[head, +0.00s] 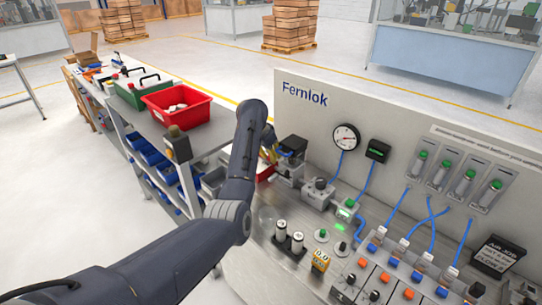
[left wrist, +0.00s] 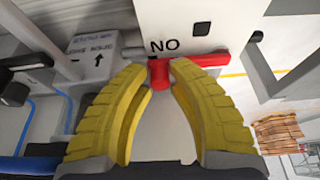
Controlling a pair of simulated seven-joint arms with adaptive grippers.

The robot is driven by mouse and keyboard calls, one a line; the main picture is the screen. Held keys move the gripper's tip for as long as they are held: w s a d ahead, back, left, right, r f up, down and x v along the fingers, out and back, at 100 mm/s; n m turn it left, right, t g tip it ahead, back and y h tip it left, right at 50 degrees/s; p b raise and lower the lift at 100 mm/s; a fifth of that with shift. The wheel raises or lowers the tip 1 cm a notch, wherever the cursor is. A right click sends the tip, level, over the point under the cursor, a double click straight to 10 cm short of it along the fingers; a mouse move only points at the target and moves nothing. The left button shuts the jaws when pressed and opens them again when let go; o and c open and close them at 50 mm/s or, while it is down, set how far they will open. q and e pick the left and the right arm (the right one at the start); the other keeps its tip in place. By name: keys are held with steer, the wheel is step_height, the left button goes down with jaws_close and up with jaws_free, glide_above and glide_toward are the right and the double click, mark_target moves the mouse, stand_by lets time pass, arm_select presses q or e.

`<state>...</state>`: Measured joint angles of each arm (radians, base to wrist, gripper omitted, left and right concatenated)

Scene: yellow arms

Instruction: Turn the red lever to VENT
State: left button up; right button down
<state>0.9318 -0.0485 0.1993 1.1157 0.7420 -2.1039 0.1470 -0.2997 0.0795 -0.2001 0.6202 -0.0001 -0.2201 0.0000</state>
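The red lever (left wrist: 203,61) shows in the left wrist view, beside a white panel with the black letters "NO". Its bar runs to the right from a red stub between my fingertips. In the head view my left gripper (head: 268,152) is at the left end of the Fernlok panel (head: 310,112), mostly hidden behind my dark forearm. I cannot make out the lever there. No VENT mark is readable. My right gripper is in neither view.
A pressure gauge (head: 346,137), valves, blue hoses and rows of coloured buttons crowd the bench right of my left arm. A side bench with a red bin (head: 178,104) and a green toolbox (head: 135,92) stands to the left. Open floor lies behind.

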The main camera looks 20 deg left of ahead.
arm_select(q)
jaws_close()
steer(key=shift+r, duration=0.1)
